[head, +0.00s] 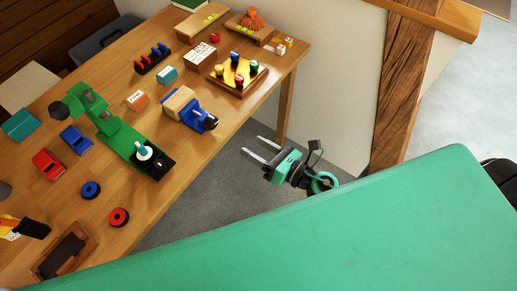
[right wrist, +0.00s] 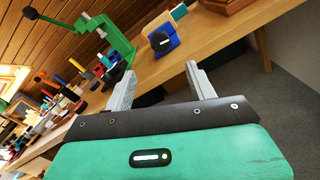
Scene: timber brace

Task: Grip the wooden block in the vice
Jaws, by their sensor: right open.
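The blue vice (head: 198,117) stands near the table's right edge in the head view, with a black knob at its near end. A light wooden block (head: 177,100) sits at its far left end; I cannot tell whether the jaws are tight on it. In the right wrist view the vice (right wrist: 166,32) is ahead, its black knob facing me. My right gripper (head: 251,145) is open and empty, off the table's right edge, to the right of and nearer than the vice. Its two fingers (right wrist: 158,76) are apart in the wrist view. My left gripper is not in view.
The table (head: 200,150) also holds a green machine (head: 118,138), a red block (head: 48,163), a blue ring (head: 91,189), a red ring (head: 119,217) and a peg tray (head: 238,75). A timber post (head: 402,85) stands at the right. Bare floor lies beneath my right gripper.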

